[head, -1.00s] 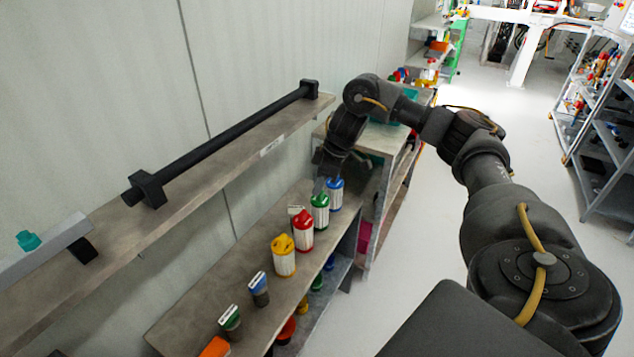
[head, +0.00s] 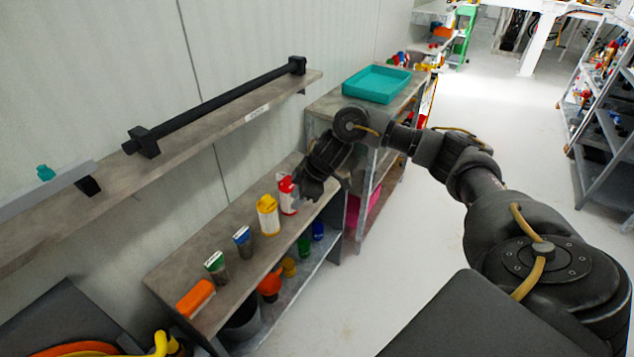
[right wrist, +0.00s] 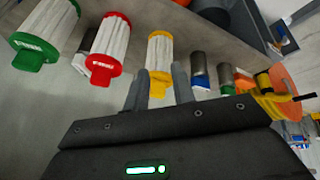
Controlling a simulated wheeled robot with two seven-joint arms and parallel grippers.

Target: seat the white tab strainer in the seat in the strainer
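On the shelf's top board (head: 190,262), a red-capped strainer (head: 287,196) and a yellow-capped strainer (head: 268,215) stand upright. Nearer are two short dark cylinders with white tabs on top, one blue-marked (head: 243,241) and one green-marked (head: 216,266). I cannot tell which piece is the white tab strainer, and no seat shows clearly. My right gripper (head: 311,191) is beside the red-capped strainer. In the right wrist view its two fingers (right wrist: 160,85) are apart and empty, with the yellow-capped strainer (right wrist: 160,52) beyond them. A green-capped strainer (right wrist: 45,30) also shows there. My left gripper is out of view.
An orange block (head: 195,298) lies at the board's near end. Several coloured pieces stand on the lower shelf (head: 285,312). A black bar (head: 220,108) runs along the wall ledge. A teal tray (head: 376,84) sits on the far bench.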

